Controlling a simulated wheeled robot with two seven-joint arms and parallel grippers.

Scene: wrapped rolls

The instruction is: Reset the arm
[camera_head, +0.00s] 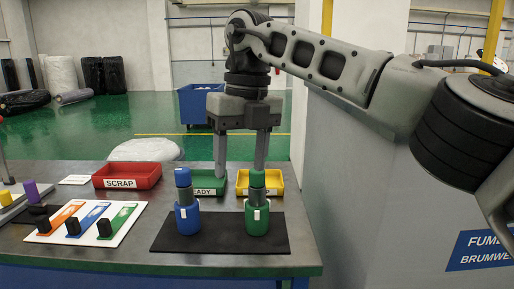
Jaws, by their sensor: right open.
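My right gripper (240,172) hangs pointing down from the arm that comes in from the right. Its two fingers are apart, with nothing visible between them. My left gripper is not in view.
A red tray (127,178) marked SCRAP and a yellow tray (271,181) flank the green one. At left, a white board (60,226) carries orange, blue and green strips with black blocks. A grey cabinet (370,215) stands at right.

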